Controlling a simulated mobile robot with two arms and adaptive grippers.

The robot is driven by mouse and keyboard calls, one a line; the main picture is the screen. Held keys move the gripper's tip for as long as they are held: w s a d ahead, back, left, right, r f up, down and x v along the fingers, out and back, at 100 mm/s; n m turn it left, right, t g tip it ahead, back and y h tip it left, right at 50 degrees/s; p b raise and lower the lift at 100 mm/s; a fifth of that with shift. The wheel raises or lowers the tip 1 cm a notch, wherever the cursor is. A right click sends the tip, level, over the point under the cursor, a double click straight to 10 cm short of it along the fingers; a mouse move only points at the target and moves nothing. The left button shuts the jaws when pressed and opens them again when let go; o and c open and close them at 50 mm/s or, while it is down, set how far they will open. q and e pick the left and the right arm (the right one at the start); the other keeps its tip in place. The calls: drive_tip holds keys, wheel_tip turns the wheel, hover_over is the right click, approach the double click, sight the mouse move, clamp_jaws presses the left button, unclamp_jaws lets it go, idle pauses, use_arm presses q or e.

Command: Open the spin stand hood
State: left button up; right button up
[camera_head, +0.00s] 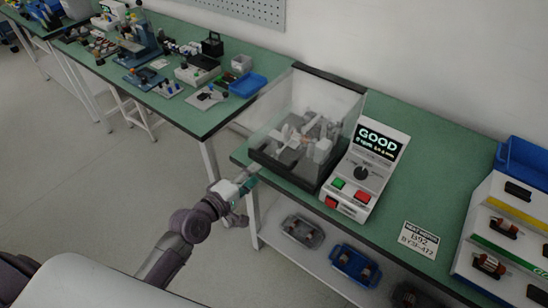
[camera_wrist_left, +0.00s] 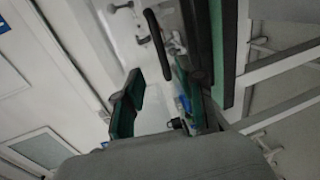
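The spin stand hood (camera_head: 300,105) is a clear box with dark edges. It sits down over the pale spin stand parts on the green bench, so it looks closed. My left gripper (camera_head: 246,183) is low at the hood's front left corner, by the bench edge. In the left wrist view my gripper (camera_wrist_left: 160,88) has its fingers apart. A curved black bar, apparently the hood's handle (camera_wrist_left: 158,43), shows ahead of and between the fingers. I cannot tell whether they touch it. My right gripper is out of view.
A control box (camera_head: 365,170) with a lit "GOOD" display, a knob and red and green buttons stands right of the hood. A white label card (camera_head: 418,239) lies further right. Grey (camera_head: 302,231) and blue (camera_head: 355,264) trays sit on the lower shelf. Open floor lies left of the bench.

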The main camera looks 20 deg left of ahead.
sight(271, 161)
use_arm(q)
drive_tip(key=x, duration=0.9)
drive_tip(key=shift+w+f+p, duration=0.1)
drive_tip(key=shift+w+p, duration=0.15)
drive_tip(key=shift+p, duration=0.05)
clamp_jaws()
